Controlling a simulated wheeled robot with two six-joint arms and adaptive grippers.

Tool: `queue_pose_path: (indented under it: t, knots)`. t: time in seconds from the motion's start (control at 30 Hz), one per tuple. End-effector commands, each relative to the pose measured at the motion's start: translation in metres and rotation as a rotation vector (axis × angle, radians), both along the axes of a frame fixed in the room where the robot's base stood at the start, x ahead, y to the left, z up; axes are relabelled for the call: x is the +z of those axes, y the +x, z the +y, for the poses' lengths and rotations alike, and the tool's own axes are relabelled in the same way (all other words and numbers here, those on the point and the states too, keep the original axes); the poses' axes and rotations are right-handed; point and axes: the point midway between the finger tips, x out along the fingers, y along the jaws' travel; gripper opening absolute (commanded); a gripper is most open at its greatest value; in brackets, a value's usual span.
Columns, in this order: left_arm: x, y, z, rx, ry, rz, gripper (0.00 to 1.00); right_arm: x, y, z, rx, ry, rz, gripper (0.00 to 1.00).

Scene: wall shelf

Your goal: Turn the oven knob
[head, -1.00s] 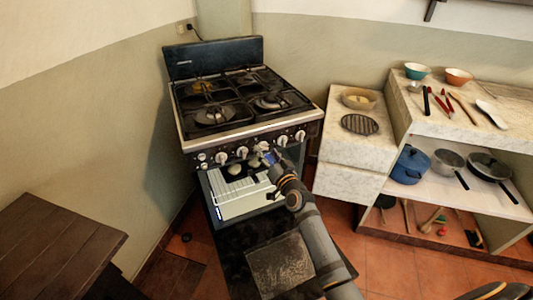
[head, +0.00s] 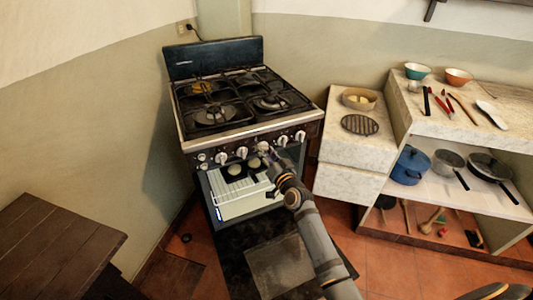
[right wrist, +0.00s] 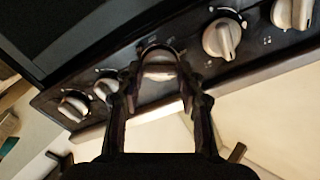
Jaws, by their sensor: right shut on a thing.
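The black oven (head: 240,128) stands against the back wall with a row of silver knobs along its front panel. My right gripper (head: 266,153) reaches up to this panel from below. It is shut on the oven knob (head: 263,146) near the middle of the row. In the right wrist view, the two dark fingers (right wrist: 158,80) stand on either side of the knob (right wrist: 158,68), which is partly hidden between them. The neighbouring knobs (right wrist: 222,38) are clear of the fingers. My left gripper is not in view.
The oven door (head: 280,267) hangs open below, with a rack and two round things (head: 235,170) inside. A marble counter (head: 355,150) stands close on the right, with a bowl (head: 359,99) on it. A wooden table (head: 55,245) is at the lower left.

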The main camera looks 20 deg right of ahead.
Motion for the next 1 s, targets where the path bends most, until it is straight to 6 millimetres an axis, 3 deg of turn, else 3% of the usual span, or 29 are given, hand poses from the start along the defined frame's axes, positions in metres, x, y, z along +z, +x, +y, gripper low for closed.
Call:
queue_pose_path:
  t: [0.37,0.7,1.0]
  knots:
    - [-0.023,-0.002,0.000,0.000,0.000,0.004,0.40,-0.003,0.000,0.000,0.000,-0.230,-0.029,0.06]
    - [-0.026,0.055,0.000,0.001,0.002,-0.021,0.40,-0.004,0.000,0.000,-0.001,-0.551,-0.067,0.06]
    - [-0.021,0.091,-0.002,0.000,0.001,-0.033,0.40,-0.003,0.000,0.000,0.000,-0.827,-0.098,0.06]
